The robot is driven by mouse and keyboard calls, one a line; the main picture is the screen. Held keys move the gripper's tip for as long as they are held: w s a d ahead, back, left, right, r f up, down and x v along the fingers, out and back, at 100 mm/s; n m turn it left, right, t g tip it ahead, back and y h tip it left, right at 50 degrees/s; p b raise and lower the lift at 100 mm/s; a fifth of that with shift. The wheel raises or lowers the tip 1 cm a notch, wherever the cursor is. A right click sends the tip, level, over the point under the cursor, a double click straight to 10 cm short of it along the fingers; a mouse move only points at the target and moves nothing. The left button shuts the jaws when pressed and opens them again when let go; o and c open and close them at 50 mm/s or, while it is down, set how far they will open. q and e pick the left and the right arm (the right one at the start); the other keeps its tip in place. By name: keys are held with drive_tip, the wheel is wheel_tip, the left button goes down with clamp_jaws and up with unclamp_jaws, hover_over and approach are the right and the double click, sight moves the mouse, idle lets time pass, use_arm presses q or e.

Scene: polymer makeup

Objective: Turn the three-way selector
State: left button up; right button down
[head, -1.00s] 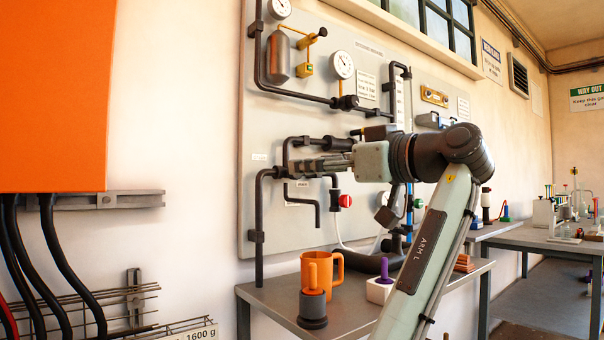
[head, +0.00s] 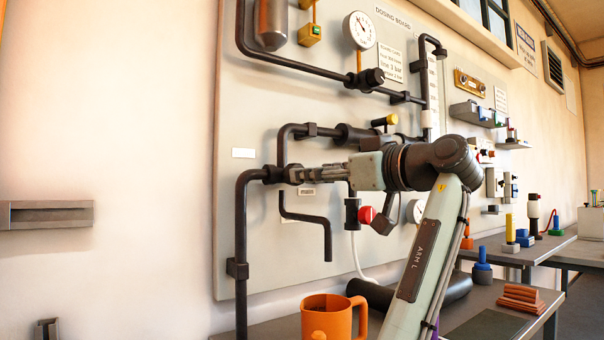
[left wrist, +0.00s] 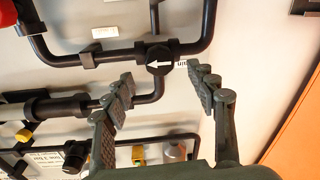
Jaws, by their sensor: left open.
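The three-way selector (left wrist: 159,61) is a round black knob with a white arrow, set at a junction of black pipes on the grey board. In the left wrist view its arrow points left, and small dark print lies just right of it. My left gripper (left wrist: 161,75) is open, with one finger on each side below the knob; I cannot tell if either touches it. In the head view the left gripper (head: 290,174) reaches the pipe junction (head: 271,174) from the right, and its fingers hide most of the knob. My right gripper is not in view.
Black pipes (head: 241,215) run close around the knob. A red knob (head: 368,215), a yellow-handled valve (head: 385,121) and a gauge (head: 359,30) are on the board. An orange mug (head: 330,315) stands on the bench below. An orange surface (left wrist: 296,135) shows at right in the wrist view.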

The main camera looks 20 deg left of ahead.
use_arm(q)
drive_tip(key=x, duration=0.5)
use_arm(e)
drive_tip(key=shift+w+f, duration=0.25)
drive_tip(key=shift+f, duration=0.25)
use_arm(q)
drive_tip(key=c, duration=1.1)
